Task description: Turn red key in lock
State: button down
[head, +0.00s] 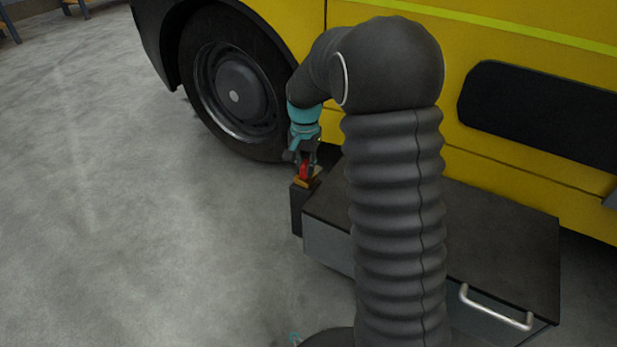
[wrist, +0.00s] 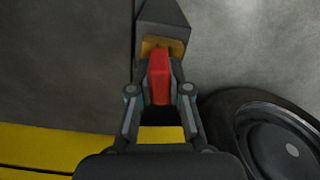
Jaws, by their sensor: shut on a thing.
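The red key (wrist: 160,76) stands up from the brass-coloured lock (wrist: 172,47) in the wrist view. In the head view the red key (head: 304,170) shows small, just above the lock (head: 312,183). The lock sits on top of a dark post (head: 297,212) beside a dark cabinet. My gripper (wrist: 160,92) has one finger on each side of the key and is shut on it. In the head view my gripper (head: 305,160) points down at the lock. The key's lower end and the slot are hidden, so I cannot tell how far the key is turned.
A dark-topped cabinet (head: 500,225) with a metal handle (head: 496,309) stands right of the post. A yellow vehicle (head: 480,45) with a large black wheel (head: 237,85) stands close behind.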

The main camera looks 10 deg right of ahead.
jog(key=m+p, duration=0.1)
jog(key=m, duration=0.4)
jog(key=m+p, duration=0.1)
jog(key=m, duration=0.4)
jog(key=shift+m, duration=0.3)
jog(key=shift+m, duration=0.3)
jog(key=m+p, duration=0.1)
jog(key=m, duration=0.4)
jog(key=m+p, duration=0.1)
jog(key=m, duration=0.4)
